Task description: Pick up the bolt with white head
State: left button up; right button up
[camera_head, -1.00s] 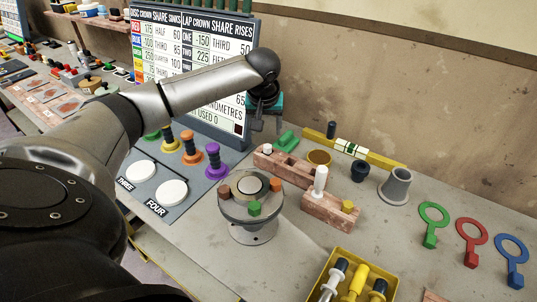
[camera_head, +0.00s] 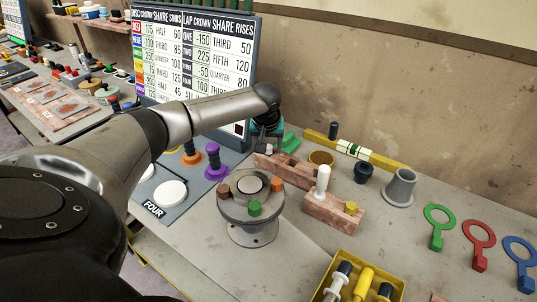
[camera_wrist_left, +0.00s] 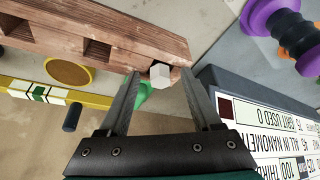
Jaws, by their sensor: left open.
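The white-headed bolt (camera_wrist_left: 160,74) stands at the end of a long reddish wooden block (camera_wrist_left: 120,38) with square holes. In the wrist view its head lies between the two fingertips of my left gripper (camera_wrist_left: 160,80), with a gap to each finger. The gripper is open. In the head view the left gripper (camera_head: 267,138) is over the left end of the rear wooden block (camera_head: 290,171), and the bolt's white head (camera_head: 269,151) shows just under it. The bolt's shank is hidden. My right gripper is not seen.
A lettered board (camera_head: 190,60) stands close to the left of the gripper. A purple-topped knob (camera_head: 214,160), a round grey stand (camera_head: 252,205), a front block (camera_head: 335,212) with a white peg (camera_head: 322,178), and a green piece (camera_head: 290,141) are nearby.

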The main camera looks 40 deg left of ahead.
pick_arm(q)
jog(key=shift+c, duration=0.2)
grip_shut()
dwell(0.3)
